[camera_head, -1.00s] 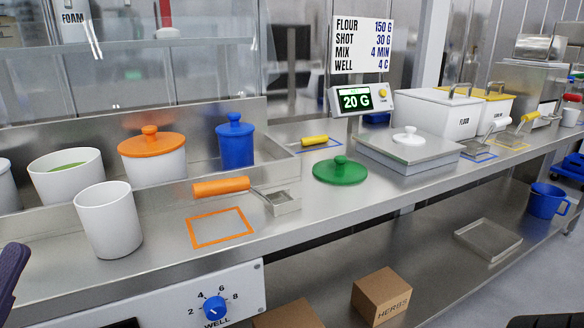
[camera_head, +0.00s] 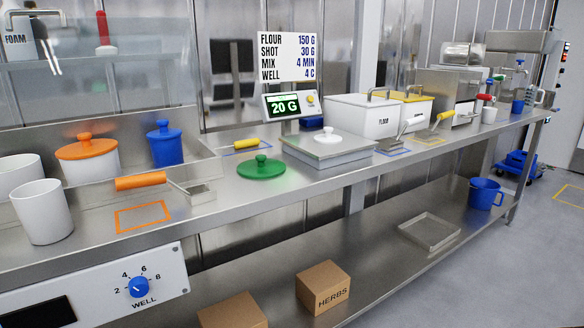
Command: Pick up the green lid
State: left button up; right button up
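The green lid (camera_head: 261,168) is round with a small knob on top. It lies flat on the steel counter near the middle of the head view, left of the scale. Nothing touches or covers it. Neither of my grippers shows in this view.
The scale (camera_head: 328,151) stands right of the lid, with a white knobbed piece on it. An orange-handled scoop (camera_head: 141,181) and a white cup (camera_head: 43,211) are to the left. A yellow-handled tool (camera_head: 246,144) lies behind the lid. The counter (camera_head: 233,204) before the lid is clear.

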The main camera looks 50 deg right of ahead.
aim_at(261, 168)
jog(key=z, duration=0.05)
jog(key=i, duration=0.45)
jog(key=u, duration=2.5)
jog(key=k, duration=1.55)
jog(key=z, duration=0.75)
